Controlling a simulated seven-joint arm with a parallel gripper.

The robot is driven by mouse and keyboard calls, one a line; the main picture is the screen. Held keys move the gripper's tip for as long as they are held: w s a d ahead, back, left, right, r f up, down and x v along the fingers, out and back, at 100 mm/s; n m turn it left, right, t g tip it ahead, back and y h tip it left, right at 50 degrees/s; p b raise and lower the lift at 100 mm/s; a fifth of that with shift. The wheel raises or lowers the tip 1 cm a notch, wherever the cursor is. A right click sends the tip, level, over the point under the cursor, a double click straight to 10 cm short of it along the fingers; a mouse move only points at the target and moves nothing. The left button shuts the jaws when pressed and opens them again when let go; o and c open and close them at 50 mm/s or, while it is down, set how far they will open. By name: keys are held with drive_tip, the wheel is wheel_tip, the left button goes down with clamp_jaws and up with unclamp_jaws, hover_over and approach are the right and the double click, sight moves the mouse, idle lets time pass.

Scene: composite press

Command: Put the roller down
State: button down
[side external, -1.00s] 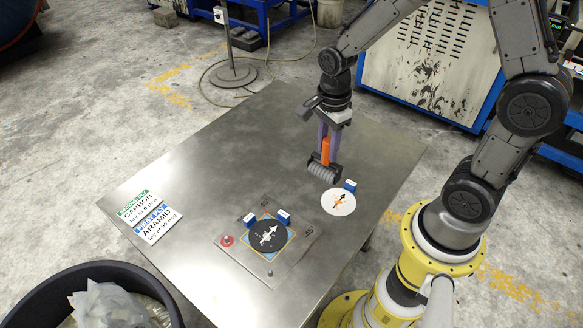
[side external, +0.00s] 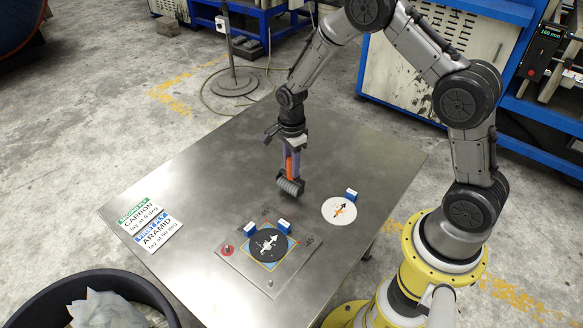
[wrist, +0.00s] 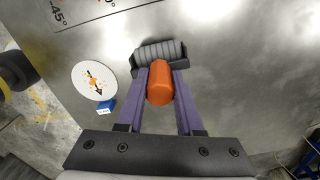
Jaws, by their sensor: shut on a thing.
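My gripper (side external: 291,166) is shut on the orange handle (wrist: 159,88) of the roller, with a purple finger on each side of it. The roller's ribbed grey drum (side external: 291,187) hangs below the fingers, and it also shows at the top of the wrist view (wrist: 160,52). The roller is over the metal table (side external: 212,150), behind the black disc. Whether the drum touches the table top is hard to tell.
A black disc (side external: 266,246) with a white arrow lies on the marked plate (side external: 236,266), with blue-and-white blocks at its edge. A white disc (side external: 338,212) lies to the right. Two instruction cards (side external: 150,228) lie at left. The table's back left is clear.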

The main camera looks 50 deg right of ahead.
drive_tip(key=shift+f, duration=0.65)
drive_tip(key=c, duration=0.6)
unclamp_jaws()
drive_tip(key=shift+f, duration=0.15)
drive_tip(key=shift+o, duration=0.2)
